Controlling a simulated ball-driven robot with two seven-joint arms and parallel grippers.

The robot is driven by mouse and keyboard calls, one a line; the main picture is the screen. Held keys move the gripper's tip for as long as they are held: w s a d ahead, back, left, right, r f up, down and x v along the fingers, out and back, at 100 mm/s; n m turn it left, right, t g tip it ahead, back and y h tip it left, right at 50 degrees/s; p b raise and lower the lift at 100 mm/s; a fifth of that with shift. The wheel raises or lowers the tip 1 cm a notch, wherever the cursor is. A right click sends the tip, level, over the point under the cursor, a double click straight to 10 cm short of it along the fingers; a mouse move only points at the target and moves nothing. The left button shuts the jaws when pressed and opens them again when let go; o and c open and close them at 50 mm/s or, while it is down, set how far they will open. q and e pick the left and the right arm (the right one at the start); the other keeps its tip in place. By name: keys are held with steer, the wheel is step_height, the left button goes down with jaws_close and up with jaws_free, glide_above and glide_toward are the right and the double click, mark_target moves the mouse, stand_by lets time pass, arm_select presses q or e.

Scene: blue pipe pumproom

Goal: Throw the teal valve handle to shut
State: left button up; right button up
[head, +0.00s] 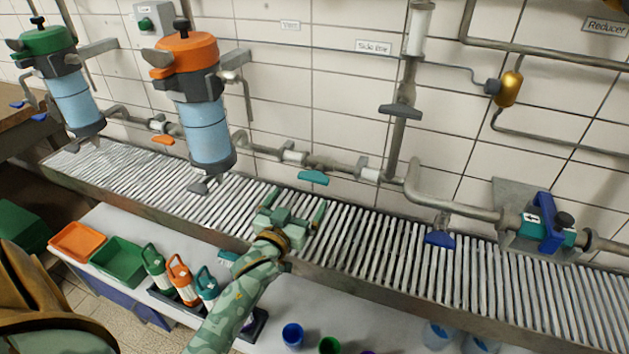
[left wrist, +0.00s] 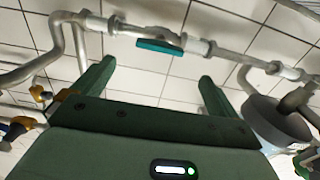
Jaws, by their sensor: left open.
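The teal valve handle (head: 313,177) sits on the horizontal grey pipe at the back wall, in the middle of the head view. It lies roughly along the pipe. In the left wrist view the teal valve handle (left wrist: 160,46) shows beyond the fingers, between them and apart from both. My left gripper (head: 296,205) is open and empty, below and a little left of the handle, above the slatted rack. Its two green fingers also show in the left wrist view (left wrist: 152,82). My right gripper is not in view.
An orange-topped filter (head: 205,125) and a green-topped filter (head: 70,95) hang at left. An orange handle (head: 163,140) and a blue handle (head: 440,239) sit on nearby pipework. The slatted rack (head: 370,235) runs below. Bottles and trays stand on the lower shelf.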

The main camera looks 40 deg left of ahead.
mark_target(312, 181)
arm_select(q)
steer(key=b+x, duration=0.1)
steer(key=x, duration=0.3)
steer(key=b+x, duration=0.1)
steer(key=x, duration=0.4)
steer(key=shift+w+d+f+b, duration=0.1)
steer(key=shift+f+b, duration=0.15)
steer(key=shift+b, duration=0.1)
steer(key=shift+w+r, duration=0.15)
steer(key=shift+w, duration=0.4)
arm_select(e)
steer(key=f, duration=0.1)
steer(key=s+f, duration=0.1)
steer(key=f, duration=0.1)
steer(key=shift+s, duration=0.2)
arm_select(q)
steer(key=c, duration=1)
